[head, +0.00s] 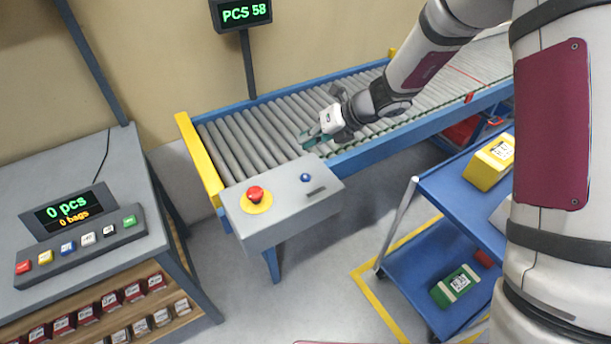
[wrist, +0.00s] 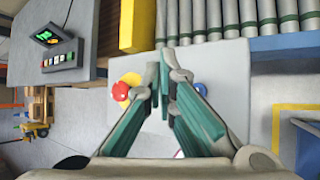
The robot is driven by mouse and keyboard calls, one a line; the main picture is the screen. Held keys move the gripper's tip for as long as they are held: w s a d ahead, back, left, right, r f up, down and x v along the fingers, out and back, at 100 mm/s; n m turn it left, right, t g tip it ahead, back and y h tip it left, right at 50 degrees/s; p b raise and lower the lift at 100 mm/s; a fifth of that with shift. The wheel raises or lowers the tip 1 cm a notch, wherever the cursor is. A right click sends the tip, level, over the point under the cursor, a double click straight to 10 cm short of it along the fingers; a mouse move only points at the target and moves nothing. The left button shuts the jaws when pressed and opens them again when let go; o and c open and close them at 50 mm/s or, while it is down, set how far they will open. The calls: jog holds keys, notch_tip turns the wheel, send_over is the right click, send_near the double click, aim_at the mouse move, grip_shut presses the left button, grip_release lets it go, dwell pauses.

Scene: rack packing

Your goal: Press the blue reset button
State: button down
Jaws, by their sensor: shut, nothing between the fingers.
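The blue button (head: 305,178) is a small round knob on top of a grey control box (head: 270,222) at the near end of the roller conveyor. In the wrist view the blue button (wrist: 200,88) shows just right of my fingertips. My gripper (head: 312,140) is shut and empty, with teal finger pads. In the head view it is above and beyond the box's far edge, apart from the button. In the wrist view my gripper (wrist: 158,68) points over the box between the red and blue buttons.
A red mushroom button (head: 256,194) on a yellow base sits on the same box, left of the blue one. A dark slot (head: 316,191) lies beside the blue button. A blue cart (head: 450,195) stands right. A counter panel (head: 75,240) is on the left bench.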

jog(key=b, duration=0.5)
send_over(307, 175)
notch_tip(307, 175, down, 7)
jog(key=shift+w+r, duration=0.1)
jog(key=shift+r, duration=0.05)
jog(key=shift+f+b, duration=0.35)
jog(key=shift+f, duration=0.7)
dwell(0.5)
jog(key=shift+f, duration=0.4)
jog(key=shift+f+b, duration=0.4)
dwell(0.5)
jog(key=shift+r, duration=0.1)
jog(key=shift+r+p, duration=0.7)
jog(key=shift+r, duration=0.05)
